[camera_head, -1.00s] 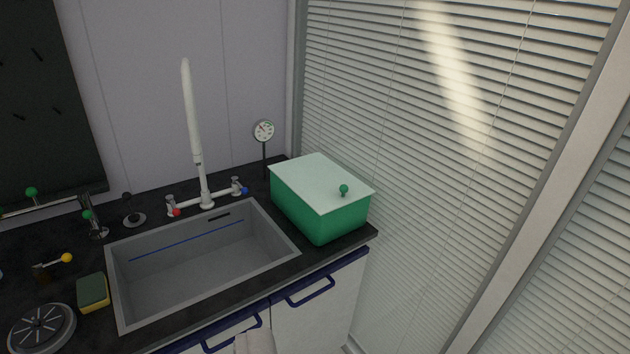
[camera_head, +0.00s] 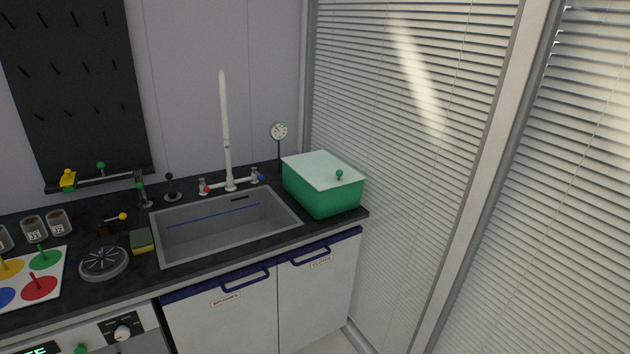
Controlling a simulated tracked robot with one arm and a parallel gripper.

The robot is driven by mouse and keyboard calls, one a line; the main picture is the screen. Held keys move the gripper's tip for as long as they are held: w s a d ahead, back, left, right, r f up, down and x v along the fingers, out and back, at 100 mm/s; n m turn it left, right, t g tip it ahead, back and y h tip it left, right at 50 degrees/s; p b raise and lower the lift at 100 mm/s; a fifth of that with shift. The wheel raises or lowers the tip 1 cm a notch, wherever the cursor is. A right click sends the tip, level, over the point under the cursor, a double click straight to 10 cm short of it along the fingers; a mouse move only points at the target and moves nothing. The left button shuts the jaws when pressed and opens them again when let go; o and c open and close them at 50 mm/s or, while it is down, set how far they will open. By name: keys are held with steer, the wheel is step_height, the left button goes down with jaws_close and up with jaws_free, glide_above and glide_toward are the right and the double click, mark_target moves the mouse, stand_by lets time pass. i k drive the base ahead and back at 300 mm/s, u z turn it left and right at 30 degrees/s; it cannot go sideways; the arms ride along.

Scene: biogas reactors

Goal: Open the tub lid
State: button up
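The green tub (camera_head: 318,197) stands on the dark counter at its right end, beside the sink. Its pale, whitish-green lid (camera_head: 322,169) lies flat on top and looks shut. A small green ball knob (camera_head: 339,174) sits on the lid near its front right edge. My gripper is not in view, so I cannot see whether it is open or shut.
The sink (camera_head: 225,228) with its tall white tap (camera_head: 226,130) is left of the tub. A gauge (camera_head: 279,132) stands behind the tub. Blinds (camera_head: 400,130) close off the right. Cabinets (camera_head: 222,308) stand below the counter.

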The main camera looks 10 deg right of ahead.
mark_target(323, 171)
steer(key=k, duration=0.25)
steer(key=z, duration=0.2)
steer(key=i, duration=1.7)
steer(key=z, duration=0.35)
